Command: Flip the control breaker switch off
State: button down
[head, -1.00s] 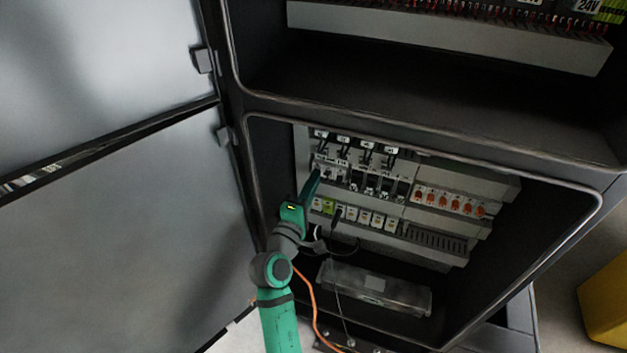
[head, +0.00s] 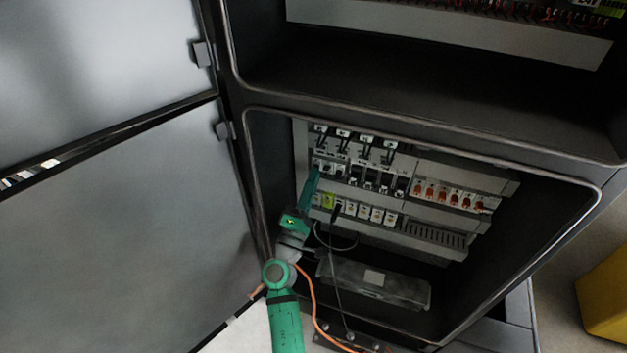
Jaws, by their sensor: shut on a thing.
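The breaker row (head: 365,178) sits in the open lower cabinet, white and black modules with small switches on a rail. My green gripper (head: 315,172) reaches up from below to the left end of this row. Its fingertips are at or very near the leftmost breaker, and the jaws look shut. What lies between the fingertips is too small to make out. The gripper hides part of the panel below the leftmost breaker, so I cannot tell the lever's position.
Red-orange switches (head: 448,195) stand to the right. White terminal blocks (head: 365,212) run below the breakers. The grey cabinet door (head: 120,240) stands open at left, close to my arm. An orange cable (head: 312,300) hangs beside my arm.

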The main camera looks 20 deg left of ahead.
jog(key=shift+w, duration=0.1)
dwell(0.6)
jog(key=c, duration=1.9)
grip_release()
jog(key=shift+f, duration=0.1)
jog(key=v, duration=1.1)
jog(key=shift+w+d, duration=0.1)
jog(key=shift+w, duration=0.1)
